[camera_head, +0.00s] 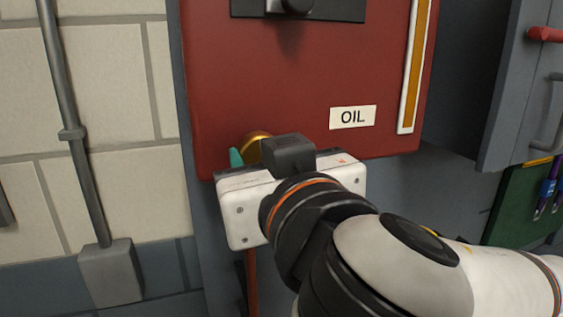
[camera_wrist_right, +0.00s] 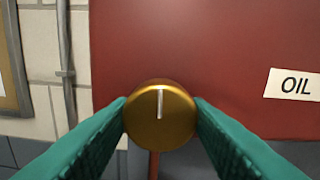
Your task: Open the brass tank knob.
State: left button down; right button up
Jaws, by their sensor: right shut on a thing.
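The brass tank knob (camera_wrist_right: 160,128) is a round golden disc with a white line on its face, low on the red oil tank (camera_wrist_right: 185,45). In the right wrist view the white line points straight up. My right gripper (camera_wrist_right: 160,118) has its two teal fingers shut on the knob, one on each side. In the head view the knob (camera_head: 256,141) shows only in part behind my gripper's white body, at the tank's lower left. One teal fingertip shows beside it. My left gripper is in neither view.
An OIL label (camera_head: 353,117) and a vertical amber gauge (camera_head: 415,65) are on the tank. A dark cabinet door with a red handle (camera_head: 545,34) stands at the right. A grey conduit (camera_head: 70,120) runs down the wall at left. A reddish pipe (camera_head: 252,280) hangs below the tank.

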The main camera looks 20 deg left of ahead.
jog(key=shift+n+b, duration=4.15)
jog(key=shift+n, duration=4.15)
jog(key=o, duration=1)
